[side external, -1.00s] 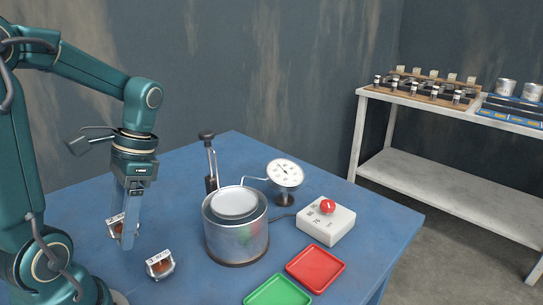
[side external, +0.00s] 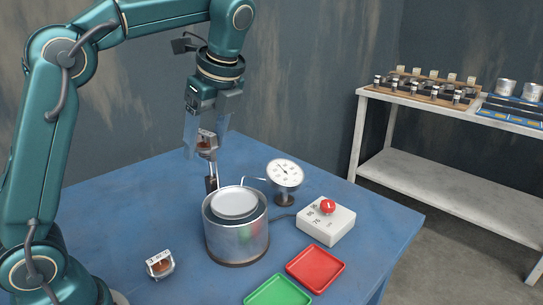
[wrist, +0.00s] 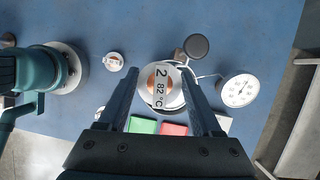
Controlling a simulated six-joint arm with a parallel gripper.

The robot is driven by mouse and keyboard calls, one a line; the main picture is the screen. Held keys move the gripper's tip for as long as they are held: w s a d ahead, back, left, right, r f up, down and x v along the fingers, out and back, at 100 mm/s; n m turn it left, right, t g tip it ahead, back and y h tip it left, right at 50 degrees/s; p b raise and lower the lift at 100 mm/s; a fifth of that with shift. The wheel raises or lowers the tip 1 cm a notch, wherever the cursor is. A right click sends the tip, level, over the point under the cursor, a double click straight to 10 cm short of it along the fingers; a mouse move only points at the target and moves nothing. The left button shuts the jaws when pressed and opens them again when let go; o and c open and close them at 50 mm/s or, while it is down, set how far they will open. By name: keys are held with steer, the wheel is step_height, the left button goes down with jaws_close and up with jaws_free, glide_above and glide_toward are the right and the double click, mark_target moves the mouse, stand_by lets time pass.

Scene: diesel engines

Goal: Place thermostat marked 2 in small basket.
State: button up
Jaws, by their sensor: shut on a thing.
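My gripper (side external: 207,150) is shut on a thermostat (side external: 207,141) and holds it in the air, behind and to the left of the metal pot (side external: 236,235). I cannot clearly make out a small basket in either view.
A dial gauge (side external: 285,173) and a box with a red button (side external: 326,222) stand right of the pot. A red tray (side external: 315,268) and a green tray (side external: 278,293) lie in front. The table's left rear is clear.

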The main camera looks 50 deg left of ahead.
steer(key=w+d+m, duration=0.2)
steer(key=w, duration=0.1)
glide_toward(229, 199)
steer(key=shift+t, duration=0.3)
steer(key=shift+s+x, duration=0.15)
steer(key=shift+x, duration=1.25)
steer(key=shift+s+x, duration=0.1)
steer(key=shift+x, duration=1.35)
steer(key=o, duration=1.4)
steer(key=shift+f, duration=0.1)
steer(key=shift+n, duration=0.3)
steer(key=v, duration=1.2)
steer(key=shift+a, duration=0.1)
